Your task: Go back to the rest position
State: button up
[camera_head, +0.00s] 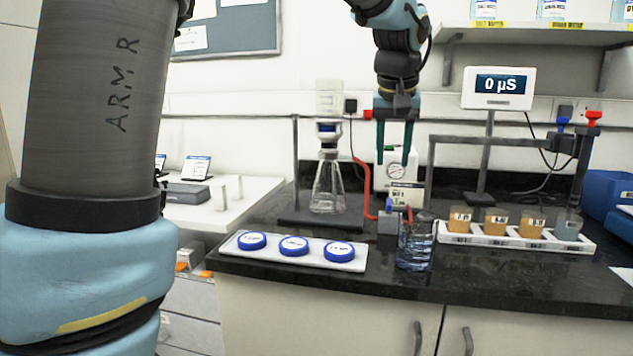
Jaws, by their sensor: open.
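My gripper (394,143) hangs above the black bench, fingers pointing down. Its two dark green fingers stand apart with nothing held between them. It is in front of the white pump box and above a glass beaker of bluish clear liquid (415,243). My arm comes down from the top of the picture to it. A large grey and light blue link of mine fills the left side and hides what lies behind it.
A white tray (243,257) with three blue-capped discs lies left of the beaker. A flask (328,186) stands on a stand behind it. A white rack (510,241) holds several cups at right, below a meter (499,88) reading 0 µS. A shelf (540,36) is upper right.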

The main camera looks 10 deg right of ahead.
jog(key=a+f+p, duration=0.1)
jog(key=a+f, duration=0.2)
jog(key=a, duration=0.3)
jog(key=w+a+f+n+y+p, duration=0.1)
jog(key=a+f+p, duration=0.1)
jog(key=a, duration=0.5)
jog(key=w+a+f+n+g+p, duration=0.1)
jog(key=a+f, duration=0.3)
jog(key=a, duration=0.2)
jog(key=shift+w+a+p, duration=0.2)
jog(key=shift+a+p, duration=0.1)
jog(key=shift+a, duration=0.05)
jog(key=shift+n+g+y, duration=0.3)
jog(key=shift+n+g, duration=0.2)
jog(key=shift+n, duration=0.1)
jog(key=s+a+f, duration=0.1)
jog(key=a, duration=0.2)
jog(key=s+a+f+p, duration=0.1)
jog(key=a, duration=0.2)
jog(key=s+a+f, duration=0.1)
jog(key=a, duration=0.2)
jog(key=shift+s+f+p, duration=0.4)
jog(key=shift+n, duration=0.4)
jog(key=s+a+f, duration=0.1)
jog(key=a, duration=0.1)
jog(key=s+a+f, duration=0.1)
jog(key=s, duration=0.1)
jog(key=s+a+f+p, duration=0.1)
jog(key=s+a, duration=0.1)
jog(key=shift+a, duration=0.3)
